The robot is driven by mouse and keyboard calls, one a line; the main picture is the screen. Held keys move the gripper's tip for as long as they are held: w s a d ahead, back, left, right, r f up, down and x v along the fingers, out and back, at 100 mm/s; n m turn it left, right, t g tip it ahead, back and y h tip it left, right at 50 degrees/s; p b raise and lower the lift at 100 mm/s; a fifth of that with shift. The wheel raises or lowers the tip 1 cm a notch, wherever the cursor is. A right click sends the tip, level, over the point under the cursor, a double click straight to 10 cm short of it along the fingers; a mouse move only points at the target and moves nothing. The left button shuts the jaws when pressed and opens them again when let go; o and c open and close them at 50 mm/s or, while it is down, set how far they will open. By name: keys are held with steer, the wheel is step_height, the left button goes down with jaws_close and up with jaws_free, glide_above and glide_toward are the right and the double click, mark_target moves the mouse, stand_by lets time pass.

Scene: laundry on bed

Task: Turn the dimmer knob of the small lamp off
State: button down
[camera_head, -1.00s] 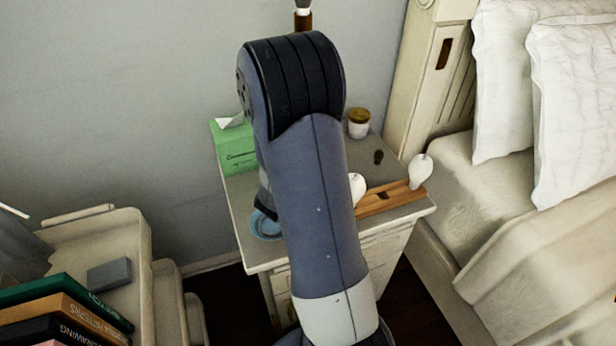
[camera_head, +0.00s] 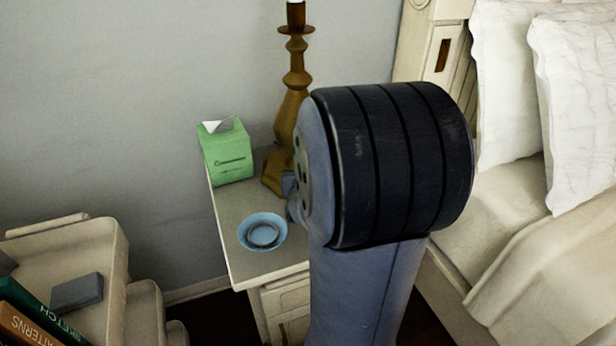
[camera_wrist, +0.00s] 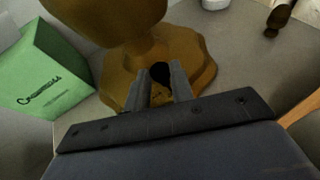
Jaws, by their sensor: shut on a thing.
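The small lamp (camera_head: 291,108) has a turned golden-brown stem and stands at the back of the nightstand, its top cut off by the picture's edge. Its base (camera_wrist: 200,60) fills the upper middle of the wrist view. The dark dimmer knob (camera_wrist: 159,72) sits low on the base. My gripper (camera_wrist: 160,84) is at the base with its two grey fingers on either side of the knob, shut on it. The fingertips partly hide the knob. In the head view my arm hides most of the gripper. I cannot tell whether the lamp is lit.
A green tissue box (camera_head: 228,152) stands left of the lamp, and a blue bowl (camera_head: 262,232) sits in front on the nightstand (camera_head: 240,262). A small dark object (camera_wrist: 279,17) stands to the right in the wrist view. The bed (camera_head: 520,210) is at the right.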

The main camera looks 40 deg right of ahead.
stand_by(0.3)
steer(key=c, duration=1.3)
jaws_free()
steer(key=shift+p+v, duration=1.8)
steer(key=shift+v, duration=3.65)
steer(key=shift+f, duration=0.1)
